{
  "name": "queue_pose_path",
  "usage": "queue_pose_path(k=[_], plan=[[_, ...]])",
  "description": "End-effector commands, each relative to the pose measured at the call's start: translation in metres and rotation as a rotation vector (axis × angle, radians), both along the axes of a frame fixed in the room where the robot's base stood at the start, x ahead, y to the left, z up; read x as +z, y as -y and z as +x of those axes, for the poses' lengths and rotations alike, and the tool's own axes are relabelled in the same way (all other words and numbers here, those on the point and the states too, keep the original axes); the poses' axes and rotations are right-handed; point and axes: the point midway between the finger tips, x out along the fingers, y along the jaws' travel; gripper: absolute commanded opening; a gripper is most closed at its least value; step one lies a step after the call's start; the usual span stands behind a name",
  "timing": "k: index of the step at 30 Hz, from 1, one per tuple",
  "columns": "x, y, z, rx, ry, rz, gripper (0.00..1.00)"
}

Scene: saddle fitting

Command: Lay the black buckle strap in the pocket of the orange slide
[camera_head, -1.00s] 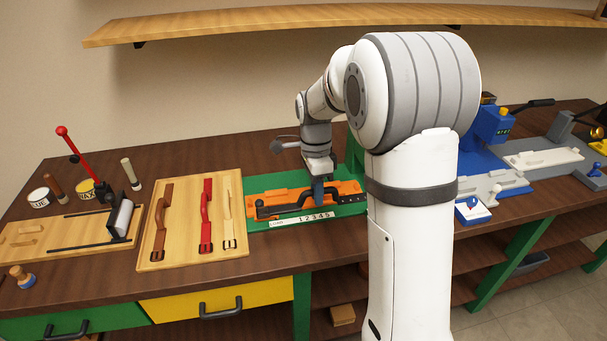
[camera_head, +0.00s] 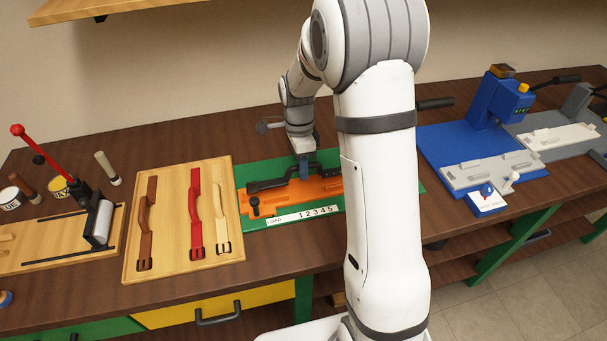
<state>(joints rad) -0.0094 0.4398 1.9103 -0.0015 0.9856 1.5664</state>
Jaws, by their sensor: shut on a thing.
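The black buckle strap (camera_head: 268,186) lies lengthwise along the back edge of the orange slide in this view. My gripper (camera_head: 304,174) points down and is shut on the strap near its middle, at its raised loop. The orange slide (camera_head: 300,194) sits on a green base (camera_head: 246,224), with a black knob (camera_head: 254,203) at its left front. The slide's pocket is not clearly seen. I cannot tell whether the strap touches the slide or hangs just above it. My arm hides the slide's right end.
A wooden board (camera_head: 177,222) with brown, red and cream straps lies left of the green base. A number strip (camera_head: 303,215) runs along the base's front. A red-handled roller press (camera_head: 98,215) stands far left. A blue press (camera_head: 495,115) stands right, beyond my arm.

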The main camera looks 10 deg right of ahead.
Motion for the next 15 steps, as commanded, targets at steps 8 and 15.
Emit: queue_pose_path(k=[8,15], plan=[[-0.034,0.002,-0.001,-0.005,-0.002,0.0,0.0],[-0.035,0.003,0.0,-0.006,0.0,0.0,0.0]])
